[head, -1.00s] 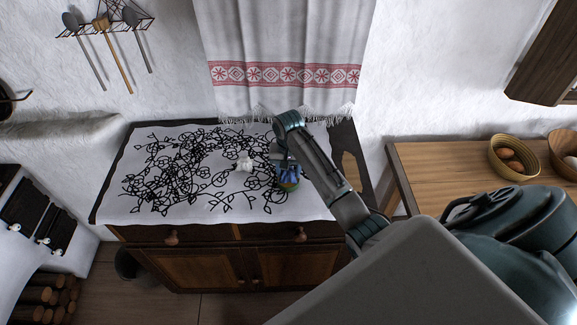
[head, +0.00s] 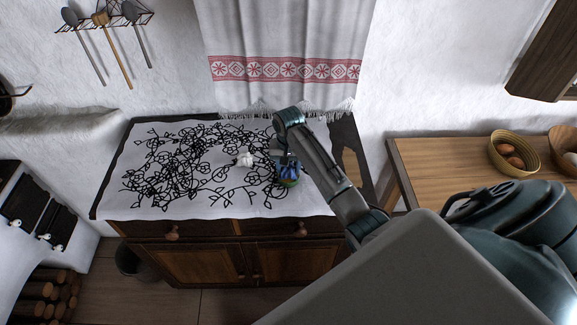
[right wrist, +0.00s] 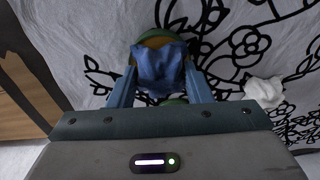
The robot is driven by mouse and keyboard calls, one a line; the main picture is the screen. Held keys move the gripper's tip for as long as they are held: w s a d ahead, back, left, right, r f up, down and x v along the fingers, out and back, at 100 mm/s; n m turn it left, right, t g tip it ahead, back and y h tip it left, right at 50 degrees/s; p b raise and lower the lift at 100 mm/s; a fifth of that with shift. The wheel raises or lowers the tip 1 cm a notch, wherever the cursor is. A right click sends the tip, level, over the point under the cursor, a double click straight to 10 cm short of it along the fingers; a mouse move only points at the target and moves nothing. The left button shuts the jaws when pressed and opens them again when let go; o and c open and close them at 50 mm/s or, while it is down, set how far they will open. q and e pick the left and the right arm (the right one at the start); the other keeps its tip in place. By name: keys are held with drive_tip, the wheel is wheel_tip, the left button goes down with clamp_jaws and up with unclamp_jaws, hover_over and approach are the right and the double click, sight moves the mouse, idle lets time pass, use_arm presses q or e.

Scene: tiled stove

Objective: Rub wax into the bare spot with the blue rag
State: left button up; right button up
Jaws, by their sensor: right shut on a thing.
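My right gripper (head: 287,165) is shut on the blue rag (head: 290,170), low over the cloth-covered cabinet top. In the right wrist view the rag (right wrist: 158,68) is bunched between the two fingers. The rag lies over a round green tin (head: 290,184) with an orange-brown inside (right wrist: 155,41). The rag hides much of the tin, and I cannot tell how deep it reaches into it. The pale bare spot (head: 352,165) shows on the dark wood right of the cloth. My left gripper is not in view.
A white cloth with black floral lines (head: 150,190) covers most of the cabinet top. A crumpled white cloth (head: 244,160) lies left of the tin. A curtain (head: 285,50) hangs behind. At right a wooden table (head: 435,165) holds a basket of eggs (head: 513,153).

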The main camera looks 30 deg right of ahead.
drive_tip(key=shift+f, duration=0.45)
idle(1.2)
drive_tip(key=shift+r, duration=0.15)
drive_tip(key=shift+r, duration=3.4)
